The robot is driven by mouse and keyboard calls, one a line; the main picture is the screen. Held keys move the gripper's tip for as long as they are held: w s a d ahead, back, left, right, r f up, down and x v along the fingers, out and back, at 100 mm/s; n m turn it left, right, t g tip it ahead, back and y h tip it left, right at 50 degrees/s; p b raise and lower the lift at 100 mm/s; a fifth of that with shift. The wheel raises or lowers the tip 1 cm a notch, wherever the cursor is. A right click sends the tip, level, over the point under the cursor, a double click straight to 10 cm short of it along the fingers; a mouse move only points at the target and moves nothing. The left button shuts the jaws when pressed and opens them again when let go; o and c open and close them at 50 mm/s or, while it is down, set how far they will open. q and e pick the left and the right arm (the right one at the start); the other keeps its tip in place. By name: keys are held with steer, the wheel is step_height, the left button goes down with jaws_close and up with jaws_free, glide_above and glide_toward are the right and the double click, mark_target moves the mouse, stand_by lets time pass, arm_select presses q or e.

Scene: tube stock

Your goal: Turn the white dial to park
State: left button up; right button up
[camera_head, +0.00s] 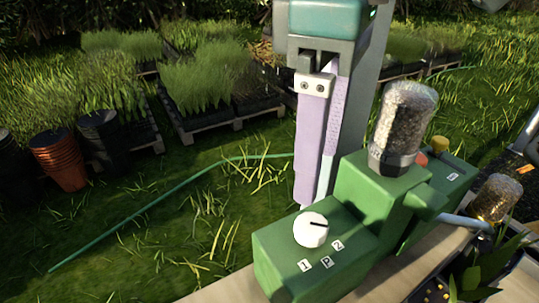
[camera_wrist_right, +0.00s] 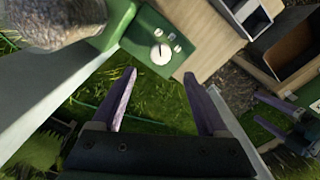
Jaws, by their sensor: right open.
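The white dial (camera_head: 311,230) sits on top of a green box (camera_head: 290,262) in the head view. Its black pointer line points right, on the side of the label 2 (camera_head: 338,245). The labels P (camera_head: 327,262) and 1 (camera_head: 305,265) lie nearer the front. My right gripper (camera_head: 312,203) points down behind the dial, open and empty. In the right wrist view the dial (camera_wrist_right: 160,54) shows beyond and between my spread right fingertips (camera_wrist_right: 159,75), apart from them. What looks like my left gripper (camera_wrist_right: 257,109) shows small at the right edge there, its fingers apart.
A jar of dark grains (camera_head: 403,125) stands on the green machine right of the dial, with a yellow knob (camera_head: 439,144) behind. A second jar (camera_head: 495,199) is at right. Trays (camera_wrist_right: 300,45) are on the bench. Grass and a green hose (camera_head: 150,206) lie left.

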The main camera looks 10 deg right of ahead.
mark_target(310, 223)
step_height(310, 223, down, 9)
steer(key=shift+r+b, duration=0.1)
steer(key=shift+b, duration=0.5)
jaws_close()
